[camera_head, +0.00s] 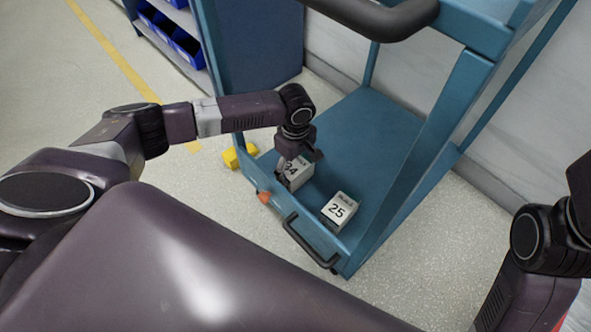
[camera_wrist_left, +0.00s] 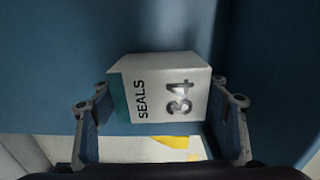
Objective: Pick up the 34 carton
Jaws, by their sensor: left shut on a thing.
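The 34 carton (camera_head: 296,174) is a small white box on the lower deck of the blue cart (camera_head: 366,130). My left gripper (camera_head: 298,160) is above it with its fingers around it. In the left wrist view the carton (camera_wrist_left: 160,88) shows "SEALS" and "34" and a teal band at its left end. It sits between the two fingers of the left gripper (camera_wrist_left: 164,128), which is shut on it. I cannot tell whether the carton touches the deck. My right arm shows at the right edge of the head view, but its gripper is out of sight.
A second white carton marked 25 (camera_head: 339,211) stands on the same deck, right of the 34 carton. The cart's posts and dark handle (camera_head: 375,18) rise around the deck. A yellow object (camera_head: 239,156) lies by the cart's left side. Blue bins (camera_head: 172,35) sit on a shelf at back left.

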